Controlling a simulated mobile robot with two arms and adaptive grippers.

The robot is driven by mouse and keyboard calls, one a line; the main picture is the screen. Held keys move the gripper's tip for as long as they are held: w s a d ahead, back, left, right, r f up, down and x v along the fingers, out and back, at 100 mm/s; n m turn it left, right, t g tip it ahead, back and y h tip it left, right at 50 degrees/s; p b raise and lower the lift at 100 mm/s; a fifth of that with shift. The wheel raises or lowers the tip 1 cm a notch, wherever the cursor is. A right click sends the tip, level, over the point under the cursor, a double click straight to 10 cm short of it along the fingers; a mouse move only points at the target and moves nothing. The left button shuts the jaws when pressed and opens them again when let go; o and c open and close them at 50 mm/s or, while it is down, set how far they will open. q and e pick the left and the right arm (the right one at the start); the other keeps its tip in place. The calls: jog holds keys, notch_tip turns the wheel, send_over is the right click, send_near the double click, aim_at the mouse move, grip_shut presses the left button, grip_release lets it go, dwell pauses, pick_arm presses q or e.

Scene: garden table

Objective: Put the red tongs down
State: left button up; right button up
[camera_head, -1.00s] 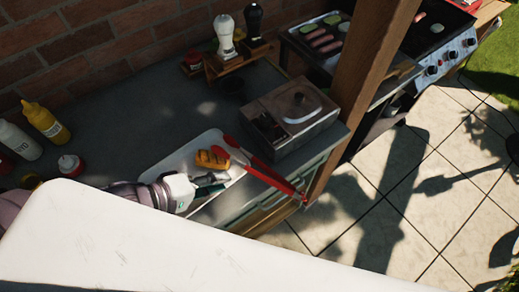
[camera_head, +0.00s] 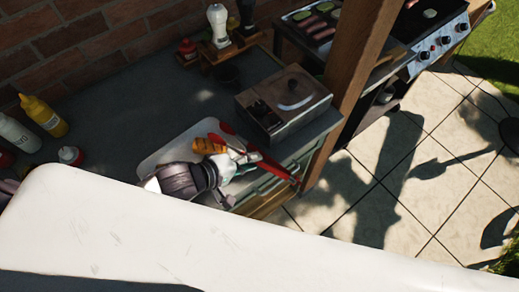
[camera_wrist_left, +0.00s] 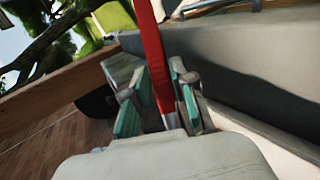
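The red tongs (camera_head: 266,166) lie slanted across the right side of a pale tray (camera_head: 172,152) on the grey counter, one end past the tray toward the counter's front edge. My left gripper (camera_head: 240,160) is at the tongs, over the tray. In the left wrist view, the red bar of the tongs (camera_wrist_left: 154,55) runs between the two green-padded fingers, and the gripper (camera_wrist_left: 158,90) looks shut on it. The wrist hides part of the tray. My right gripper is not in view.
An orange food piece (camera_head: 208,146) lies on the tray beside the gripper. A metal box (camera_head: 285,105) stands behind the tongs, near a wooden post (camera_head: 357,70). Bottles (camera_head: 45,117) stand at the left. The counter behind the tray (camera_head: 150,105) is clear.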

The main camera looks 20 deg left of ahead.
pick_arm(q)
jog(key=x, duration=0.2)
jog(key=shift+w+d+f, duration=0.15)
jog(key=shift+w+d, duration=0.05)
jog(key=shift+w, duration=0.05)
jog(key=shift+s, duration=0.1)
grip_shut()
